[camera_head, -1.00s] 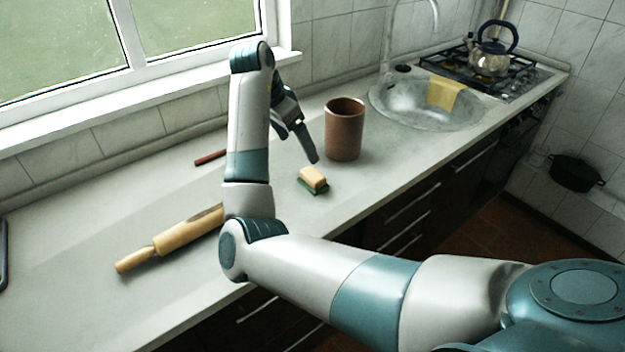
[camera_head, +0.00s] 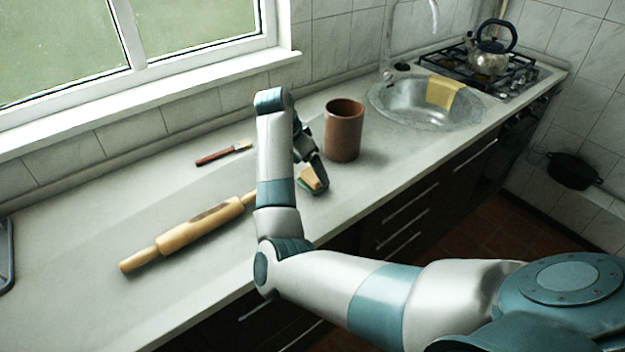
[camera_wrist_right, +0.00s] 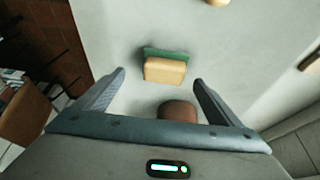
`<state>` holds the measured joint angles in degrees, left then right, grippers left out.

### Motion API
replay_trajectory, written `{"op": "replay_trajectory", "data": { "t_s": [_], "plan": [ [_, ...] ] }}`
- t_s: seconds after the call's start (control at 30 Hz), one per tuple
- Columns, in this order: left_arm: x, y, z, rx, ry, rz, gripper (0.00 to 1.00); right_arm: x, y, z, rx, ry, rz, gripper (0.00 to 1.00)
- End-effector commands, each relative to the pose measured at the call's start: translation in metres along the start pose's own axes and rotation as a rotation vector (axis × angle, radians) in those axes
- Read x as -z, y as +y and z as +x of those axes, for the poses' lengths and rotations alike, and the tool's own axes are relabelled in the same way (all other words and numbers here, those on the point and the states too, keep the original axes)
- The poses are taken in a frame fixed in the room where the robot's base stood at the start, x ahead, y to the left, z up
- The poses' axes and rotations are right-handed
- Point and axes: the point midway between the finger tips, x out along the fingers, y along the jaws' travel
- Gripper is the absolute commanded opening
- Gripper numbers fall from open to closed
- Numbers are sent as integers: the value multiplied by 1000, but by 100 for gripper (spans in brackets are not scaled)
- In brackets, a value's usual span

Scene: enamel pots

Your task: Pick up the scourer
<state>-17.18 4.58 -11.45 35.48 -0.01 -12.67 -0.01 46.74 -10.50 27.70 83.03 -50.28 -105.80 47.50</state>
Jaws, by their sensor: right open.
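The scourer (camera_head: 311,180) is a small yellow block with a green layer, lying on the worktop in front of the brown pot. My right gripper (camera_head: 318,172) is over it in the head view and partly hides it. In the right wrist view the scourer (camera_wrist_right: 165,68) lies ahead of the open fingers, roughly centred between them. The right gripper (camera_wrist_right: 160,78) is open with nothing between its fingertips. My left gripper is not in view.
A brown pot (camera_head: 344,131) stands close beside the right gripper. A rolling pin (camera_head: 190,233) and a brush (camera_head: 222,153) lie to the left. A sink (camera_head: 400,100) with a yellow cloth (camera_head: 444,91) and a hob with a kettle (camera_head: 490,58) are behind.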

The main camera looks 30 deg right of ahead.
Motion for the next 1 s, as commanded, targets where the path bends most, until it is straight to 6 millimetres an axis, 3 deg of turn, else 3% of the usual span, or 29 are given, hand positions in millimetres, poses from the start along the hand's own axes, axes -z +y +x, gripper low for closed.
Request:
{"op": "replay_trajectory", "data": {
  "t_s": [0.23, 0.6, 1.0],
  "plan": [
    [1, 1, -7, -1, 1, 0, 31, 0, -2, 8, -3, -2, -2, 88],
    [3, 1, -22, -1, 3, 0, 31, 0, -7, 49, -1, 0, -1, 88],
    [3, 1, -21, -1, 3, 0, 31, 0, -7, 52, 1, -1, 0, 88]
  ]
}}
